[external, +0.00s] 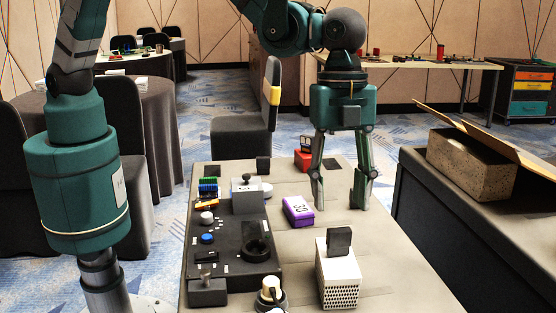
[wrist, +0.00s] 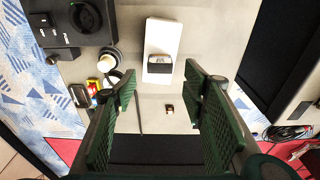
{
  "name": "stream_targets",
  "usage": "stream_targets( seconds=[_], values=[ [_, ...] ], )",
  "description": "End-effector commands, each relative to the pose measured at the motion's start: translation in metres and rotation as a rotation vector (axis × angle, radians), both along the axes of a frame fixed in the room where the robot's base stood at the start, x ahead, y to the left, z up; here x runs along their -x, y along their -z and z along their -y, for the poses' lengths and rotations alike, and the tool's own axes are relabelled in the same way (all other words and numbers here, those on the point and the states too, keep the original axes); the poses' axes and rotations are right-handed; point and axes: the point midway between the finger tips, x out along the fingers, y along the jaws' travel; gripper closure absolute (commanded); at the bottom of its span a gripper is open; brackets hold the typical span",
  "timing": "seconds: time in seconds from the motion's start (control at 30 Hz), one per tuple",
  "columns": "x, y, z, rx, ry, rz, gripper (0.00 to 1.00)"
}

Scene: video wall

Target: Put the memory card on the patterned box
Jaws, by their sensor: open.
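A white box (external: 341,281) with a dotted, perforated face stands near the front right of the table; it fits the patterned box. Its pale top also shows in the wrist view (wrist: 163,38). A small dark flat block (external: 340,241) stands on it, also seen in the wrist view (wrist: 160,69). I cannot tell for sure whether this is the memory card. A tiny brownish piece (wrist: 169,108) lies on the table below the box in the wrist view, too small to identify. My gripper (external: 340,200) is open and empty, pointing down above the table, behind the box.
A purple box (external: 298,210) lies left of my gripper. A black control panel (external: 232,262) fills the table's left side. A white-topped round jar (external: 270,294) stands left of the white box.

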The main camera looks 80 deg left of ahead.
Motion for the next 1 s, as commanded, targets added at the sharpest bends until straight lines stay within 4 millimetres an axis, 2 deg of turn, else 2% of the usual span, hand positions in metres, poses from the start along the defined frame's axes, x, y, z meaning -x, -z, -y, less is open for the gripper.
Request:
stream_targets(
  seconds=[0.1, 0.3, 1.0],
  values=[
    [0.000, -0.013, -0.002, 0.000, 0.000, 0.000, 0.57],
    [0.000, -0.022, -0.003, 0.000, 0.000, 0.000, 0.57],
    [0.000, -0.023, -0.003, 0.000, 0.000, 0.000, 0.57]
  ],
)
